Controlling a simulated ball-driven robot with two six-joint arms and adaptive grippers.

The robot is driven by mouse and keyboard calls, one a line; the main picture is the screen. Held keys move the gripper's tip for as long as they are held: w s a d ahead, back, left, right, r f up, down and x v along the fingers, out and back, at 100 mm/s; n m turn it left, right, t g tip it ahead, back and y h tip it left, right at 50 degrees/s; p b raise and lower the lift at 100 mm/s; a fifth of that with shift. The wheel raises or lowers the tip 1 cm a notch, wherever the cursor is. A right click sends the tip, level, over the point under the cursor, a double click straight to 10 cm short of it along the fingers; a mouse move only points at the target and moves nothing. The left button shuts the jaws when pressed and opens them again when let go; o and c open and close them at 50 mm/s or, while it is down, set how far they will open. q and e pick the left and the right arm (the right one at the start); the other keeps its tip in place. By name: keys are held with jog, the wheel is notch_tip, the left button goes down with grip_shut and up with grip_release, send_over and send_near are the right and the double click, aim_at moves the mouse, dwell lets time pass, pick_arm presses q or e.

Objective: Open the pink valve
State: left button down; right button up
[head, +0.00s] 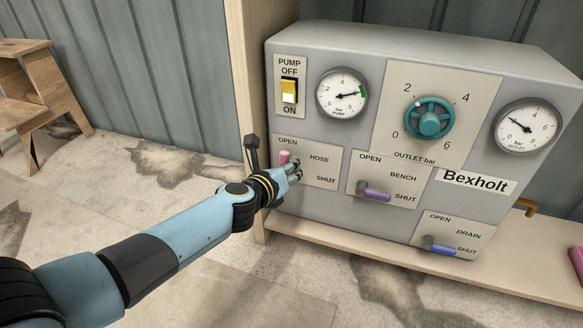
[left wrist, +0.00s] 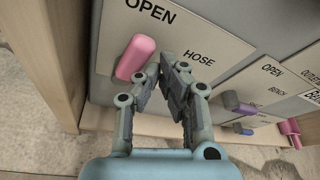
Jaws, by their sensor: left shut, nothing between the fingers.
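The pink valve lever (head: 285,157) is on the HOSE plate (head: 319,166) at the lower left of the grey panel. It also shows in the left wrist view (left wrist: 136,57), where it slants up toward the word OPEN, away from the SHUT side. My left gripper (head: 295,171) is shut and empty in front of the plate. In the left wrist view its fingers (left wrist: 184,62) are just right of the lever; I cannot tell whether they touch it. The fingers hide the lower part of the plate. My right gripper is not in view.
A purple BENCH lever (head: 374,194) and a blue DRAIN lever (head: 440,248) lie toward SHUT. A teal wheel (head: 429,119), gauges and a yellow pump switch (head: 289,92) are above. A wooden post (head: 250,60) stands left of the panel. A wooden stool (head: 35,85) is far left.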

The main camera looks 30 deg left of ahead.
pick_arm(q)
jog(key=shift+d, duration=0.1)
dwell(0.3)
jog(key=shift+w+d, duration=0.1)
jog(key=shift+d, duration=0.25)
jog(key=d, duration=0.2)
jog(key=shift+w+d+f, duration=0.2)
jog(key=shift+w+d, duration=0.15)
jog(key=s+b, duration=0.2)
jog(key=s, duration=0.8)
jog(key=shift+a+r, duration=0.15)
jog(key=shift+a, duration=0.2)
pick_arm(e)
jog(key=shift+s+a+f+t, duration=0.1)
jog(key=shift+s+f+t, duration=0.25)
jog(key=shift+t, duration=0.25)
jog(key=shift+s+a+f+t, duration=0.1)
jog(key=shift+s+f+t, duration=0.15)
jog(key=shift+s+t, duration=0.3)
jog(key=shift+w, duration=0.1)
